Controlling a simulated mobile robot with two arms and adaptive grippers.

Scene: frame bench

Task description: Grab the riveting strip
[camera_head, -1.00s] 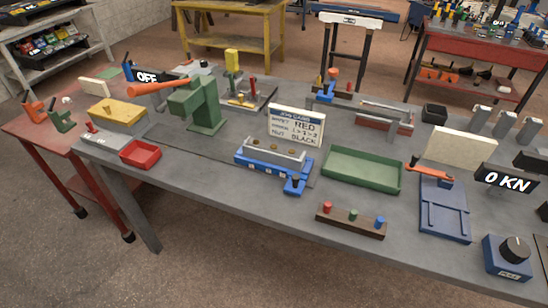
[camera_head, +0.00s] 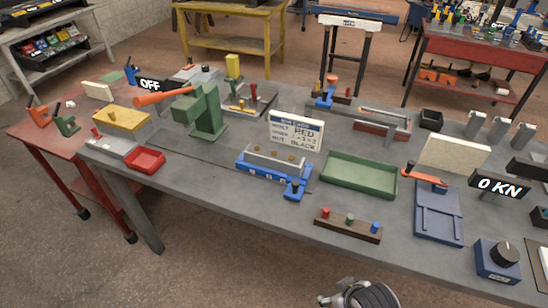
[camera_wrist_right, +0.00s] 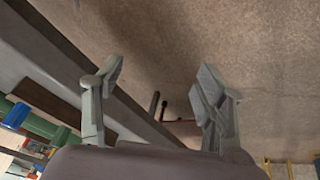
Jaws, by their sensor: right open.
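A light grey strip with several brass-coloured round spots, which looks like the riveting strip (camera_head: 275,161), lies in a blue fixture (camera_head: 268,175) near the middle of the bench. A blue clamp-like part (camera_head: 294,189) sits at the fixture's right end. My right gripper (camera_wrist_right: 157,82) is open in the right wrist view, with nothing between its fingers and the floor behind them. Part of my right arm's end shows at the bottom edge of the head view, in front of the bench and well short of the strip. My left gripper is not in view.
A sign (camera_head: 296,130) stands right behind the fixture. A green tray (camera_head: 358,187) is to its right. A brown block with coloured pegs (camera_head: 347,230) lies nearer the front edge. A green press (camera_head: 205,112) stands to the left. The bench front before the fixture is clear.

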